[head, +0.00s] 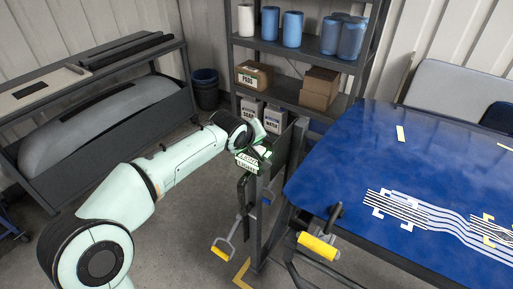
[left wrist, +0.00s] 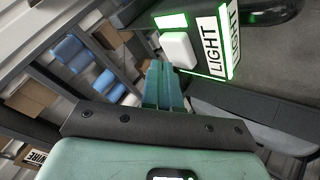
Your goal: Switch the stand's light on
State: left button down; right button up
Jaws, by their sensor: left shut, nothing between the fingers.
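The stand's light box (head: 246,162) is a small dark box with a white "LIGHT" label, fixed on a dark upright stand (head: 257,215) left of the blue panel. In the left wrist view, the light box (left wrist: 222,45) shows green glowing edges and a white rocker-like switch (left wrist: 179,50) on its face. My left gripper (left wrist: 164,82) has its teal fingers together and empty, with the tips just below the switch in the picture. I cannot tell whether they touch it. In the head view, my left gripper (head: 258,135) is at the top of the stand, its fingertips partly hidden. My right gripper is not in view.
The blue panel (head: 350,160) with striped markings lies right of the stand. Yellow-handled tools (head: 318,246) hang beside it. A shelf (head: 285,90) with blue rolls and boxes stands behind. A grey rack (head: 110,110) is at left. Open floor lies in front of it.

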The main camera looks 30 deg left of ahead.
pick_arm(q)
jog(key=shift+r, duration=0.4)
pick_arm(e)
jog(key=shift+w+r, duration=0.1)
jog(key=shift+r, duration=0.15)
pick_arm(q)
notch_tip(320, 180, up, 6)
jog(key=p, duration=0.4)
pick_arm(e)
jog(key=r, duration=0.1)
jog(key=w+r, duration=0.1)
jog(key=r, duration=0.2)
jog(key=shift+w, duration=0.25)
